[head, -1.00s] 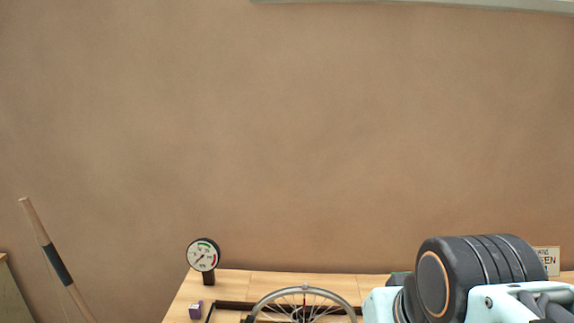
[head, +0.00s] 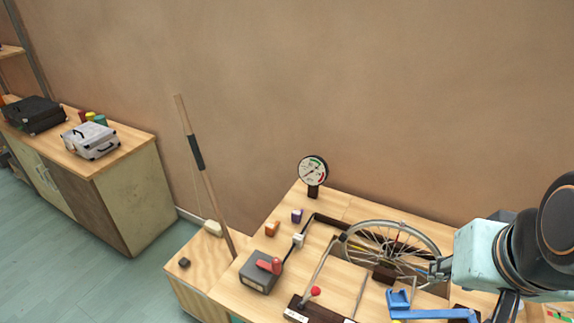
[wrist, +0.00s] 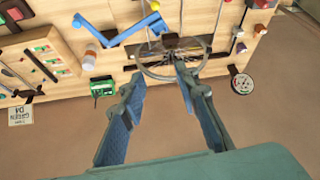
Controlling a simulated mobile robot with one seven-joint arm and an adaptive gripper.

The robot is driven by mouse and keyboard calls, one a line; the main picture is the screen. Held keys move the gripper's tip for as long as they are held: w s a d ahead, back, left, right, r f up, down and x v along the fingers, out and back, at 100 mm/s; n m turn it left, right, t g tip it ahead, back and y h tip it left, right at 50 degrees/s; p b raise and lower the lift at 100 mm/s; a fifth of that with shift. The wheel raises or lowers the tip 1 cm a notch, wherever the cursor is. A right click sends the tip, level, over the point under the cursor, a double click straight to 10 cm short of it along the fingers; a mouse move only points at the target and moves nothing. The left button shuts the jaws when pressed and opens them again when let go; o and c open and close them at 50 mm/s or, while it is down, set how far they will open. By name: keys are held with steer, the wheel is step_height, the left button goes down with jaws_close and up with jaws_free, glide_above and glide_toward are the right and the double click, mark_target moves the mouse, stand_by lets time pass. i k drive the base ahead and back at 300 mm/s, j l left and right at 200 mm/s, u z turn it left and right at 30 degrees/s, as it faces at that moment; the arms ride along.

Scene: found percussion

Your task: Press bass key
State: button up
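No thing in view carries a readable bass key label, so I cannot tell for sure which it is. In the head view, a tall stick (head: 196,152) with a dark grip and a thin string stands on a low wooden box (head: 196,287) at left. A small dark block (head: 184,263) and a cream block (head: 213,228) are on that box. My gripper (wrist: 157,80) shows in the wrist view with its blue fingers apart and nothing between them. It is above the workbench, near the spoked wheel (head: 395,250), well to the right of the low box.
The bench holds a gauge (head: 313,171), a grey box with a red lever (head: 262,272), a red-knobbed lever (head: 315,291) and a blue angled bar (head: 430,313). A cabinet (head: 120,180) with cases stands at far left. Green floor (head: 60,245) is open before it.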

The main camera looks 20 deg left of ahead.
mark_target(184, 262)
steer(key=u, duration=1.85)
steer(key=i+j, duration=0.1)
steer(key=j+z, duration=0.15)
steer(key=j, duration=0.2)
steer(key=i, duration=0.05)
